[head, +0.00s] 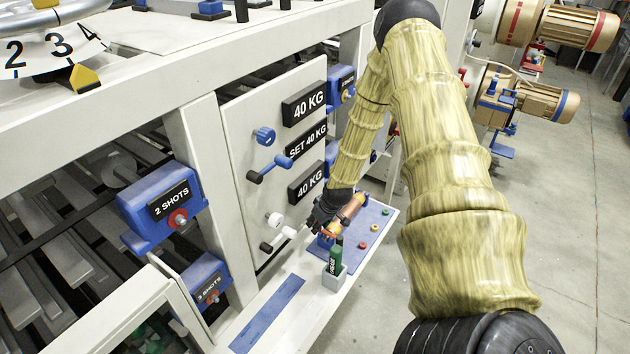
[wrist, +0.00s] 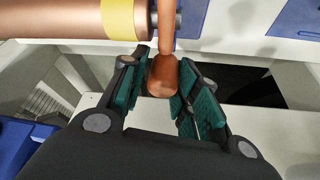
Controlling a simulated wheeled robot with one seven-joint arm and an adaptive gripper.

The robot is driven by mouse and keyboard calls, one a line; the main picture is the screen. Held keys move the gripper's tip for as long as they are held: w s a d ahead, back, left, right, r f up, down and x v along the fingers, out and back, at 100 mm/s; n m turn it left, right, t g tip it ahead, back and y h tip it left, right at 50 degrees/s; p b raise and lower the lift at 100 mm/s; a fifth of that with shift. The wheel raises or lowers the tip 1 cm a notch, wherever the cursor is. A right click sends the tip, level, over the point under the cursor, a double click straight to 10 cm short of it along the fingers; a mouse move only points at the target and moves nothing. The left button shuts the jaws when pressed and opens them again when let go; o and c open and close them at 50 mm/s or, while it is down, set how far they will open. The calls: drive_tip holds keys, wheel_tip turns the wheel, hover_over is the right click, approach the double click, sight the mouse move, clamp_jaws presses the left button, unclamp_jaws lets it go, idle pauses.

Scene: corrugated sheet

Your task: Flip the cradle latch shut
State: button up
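In the wrist view, a copper-coloured latch handle (wrist: 163,76) with a rounded end reaches down between the teal-padded fingers of my gripper (wrist: 164,62). The right pad is very near or against the handle. A narrow gap seems to show at the left pad, so I cannot tell whether the fingers grip it. A copper cylinder with a yellow band (wrist: 122,18) lies just beyond the left finger. In the head view, the cylinder (head: 351,207) sits on a small shelf and my gripper (head: 322,214) is beside it. The arm's end hides most of the cradle.
A green bottle-like item stands in a grey holder (head: 334,278) in front of the cylinder. A blue panel with coloured buttons (head: 374,228) lies to the right. Levers and knobs (head: 276,240) stick out of the white panel at left. Open floor (head: 575,230) lies to the right.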

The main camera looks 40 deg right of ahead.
drive_tip(key=shift+o, duration=1)
drive_tip(key=v, duration=1.2)
